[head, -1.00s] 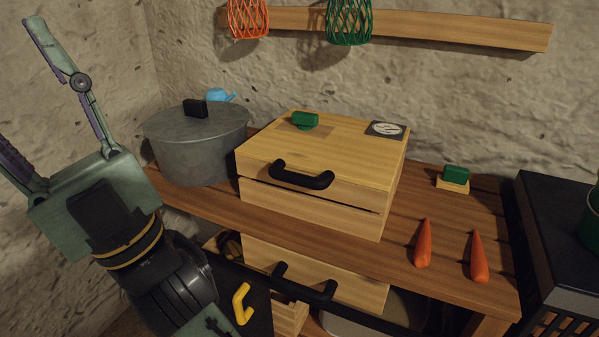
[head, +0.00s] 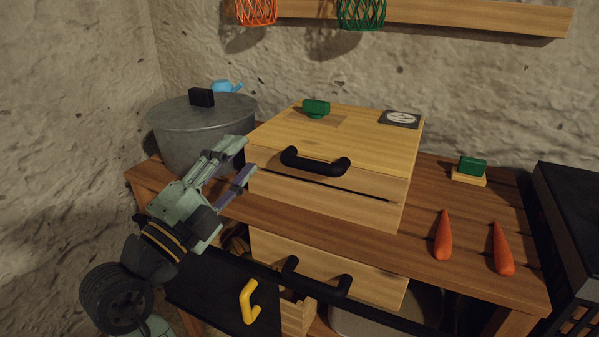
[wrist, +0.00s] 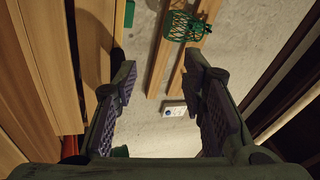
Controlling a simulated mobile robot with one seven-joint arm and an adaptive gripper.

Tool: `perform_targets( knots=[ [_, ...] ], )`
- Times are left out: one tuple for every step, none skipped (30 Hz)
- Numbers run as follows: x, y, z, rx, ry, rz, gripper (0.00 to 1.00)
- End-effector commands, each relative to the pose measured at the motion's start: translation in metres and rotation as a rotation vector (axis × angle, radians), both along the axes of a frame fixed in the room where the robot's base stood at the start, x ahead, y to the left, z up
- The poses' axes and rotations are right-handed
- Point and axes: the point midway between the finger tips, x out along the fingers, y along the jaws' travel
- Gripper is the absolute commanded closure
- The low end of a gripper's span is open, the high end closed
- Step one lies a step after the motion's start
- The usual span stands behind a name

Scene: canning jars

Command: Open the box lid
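The light wooden box (head: 320,195) stands on the brown wooden table. Its lid (head: 370,135) is down, with a thin dark gap under its front edge. A black curved handle (head: 316,162) is on the front of the lid. My gripper (head: 247,157) is open and empty. Its fingertips point at the box's left front corner, left of the handle; I cannot tell if they touch the box. In the wrist view my gripper (wrist: 160,78) has its two fingers well apart with nothing between them. Wooden surfaces fill the left of that view.
A grey lidded pot (head: 203,130) stands left of the box, close to my fingers. A green piece (head: 316,107) and a round-dial plate (head: 400,119) are on the lid. Two carrots (head: 443,236) and a green-topped block (head: 471,168) lie right. A drawer (head: 325,268) is below.

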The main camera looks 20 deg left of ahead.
Motion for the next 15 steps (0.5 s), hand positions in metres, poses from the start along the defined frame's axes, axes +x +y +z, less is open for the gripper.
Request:
perform_targets(
  knots=[
    [-0.003,-0.013,-0.017,0.074,0.029,-0.059,0.62],
    [-0.005,-0.021,-0.024,0.118,0.038,-0.092,0.62],
    [-0.008,-0.03,-0.031,0.168,0.045,-0.132,0.62],
    [-0.01,-0.036,-0.035,0.2,0.049,-0.157,0.62],
    [-0.012,-0.041,-0.039,0.226,0.05,-0.178,0.62],
    [-0.014,-0.046,-0.042,0.254,0.05,-0.201,0.62],
    [-0.015,-0.049,-0.044,0.268,0.049,-0.212,0.62],
    [-0.015,-0.051,-0.045,0.279,0.05,-0.22,0.62],
    [-0.015,-0.053,-0.045,0.288,0.049,-0.227,0.62],
    [-0.013,-0.055,-0.044,0.29,0.049,-0.23,0.62],
    [-0.011,-0.056,-0.044,0.291,0.048,-0.231,0.62],
    [-0.006,-0.058,-0.042,0.291,0.047,-0.231,0.62],
    [-0.002,-0.06,-0.041,0.29,0.048,-0.232,0.62],
    [0.002,-0.062,-0.04,0.29,0.048,-0.232,0.62],
    [0.008,-0.066,-0.038,0.291,0.047,-0.231,0.62]
  ],
)
